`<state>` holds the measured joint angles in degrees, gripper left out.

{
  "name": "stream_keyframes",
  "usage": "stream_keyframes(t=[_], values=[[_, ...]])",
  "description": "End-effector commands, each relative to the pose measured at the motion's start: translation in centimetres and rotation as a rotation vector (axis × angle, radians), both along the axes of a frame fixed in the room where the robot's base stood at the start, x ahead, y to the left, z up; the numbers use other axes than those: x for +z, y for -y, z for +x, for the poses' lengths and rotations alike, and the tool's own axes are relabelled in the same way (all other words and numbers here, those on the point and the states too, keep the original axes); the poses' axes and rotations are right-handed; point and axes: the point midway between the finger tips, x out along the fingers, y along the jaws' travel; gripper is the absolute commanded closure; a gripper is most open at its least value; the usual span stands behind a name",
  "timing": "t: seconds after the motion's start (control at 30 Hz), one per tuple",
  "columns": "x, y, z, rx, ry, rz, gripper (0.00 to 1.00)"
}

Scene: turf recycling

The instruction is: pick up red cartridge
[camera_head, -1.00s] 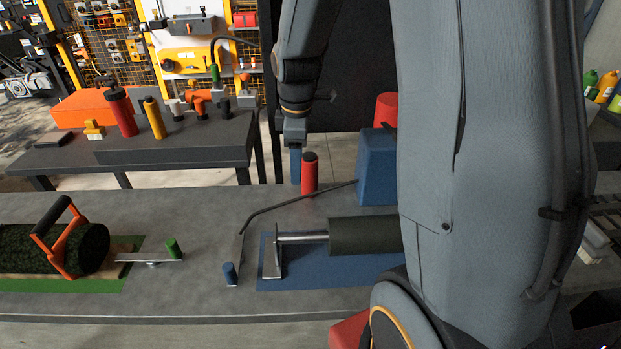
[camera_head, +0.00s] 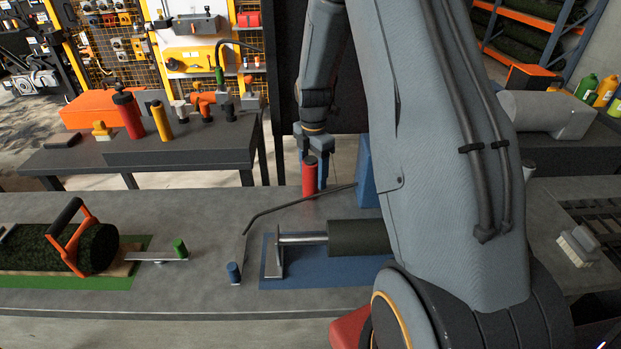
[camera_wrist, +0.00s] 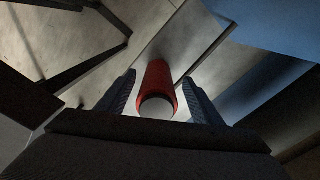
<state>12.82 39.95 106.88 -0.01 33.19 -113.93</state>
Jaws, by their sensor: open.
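The red cartridge (camera_head: 309,178) stands upright near the back edge of the grey table, a red cylinder with a dark top. In the wrist view the red cartridge (camera_wrist: 157,84) lies between the two fingers, with a gap on each side. In the wrist view my gripper (camera_wrist: 160,98) is open, with a finger on either side of the cartridge. Contact is not visible.
A blue box (camera_head: 366,172) stands close to the right of the cartridge. A thin dark bent rod (camera_head: 300,200) runs in front of it. A dark green roller (camera_head: 354,238) lies on a blue mat (camera_head: 268,270). A turf roll (camera_head: 92,248) with an orange handle lies at left.

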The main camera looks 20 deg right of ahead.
Motion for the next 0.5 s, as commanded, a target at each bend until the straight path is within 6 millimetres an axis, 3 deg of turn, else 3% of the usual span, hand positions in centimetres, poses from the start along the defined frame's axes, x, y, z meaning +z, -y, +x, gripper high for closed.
stream_keyframes(t=[0.3,0.5], values=[[-3.6,-0.7,0.1,-0.001,-0.002,0.001,0.40],[-4.6,-0.7,0.1,-0.001,0.000,0.000,0.40]])
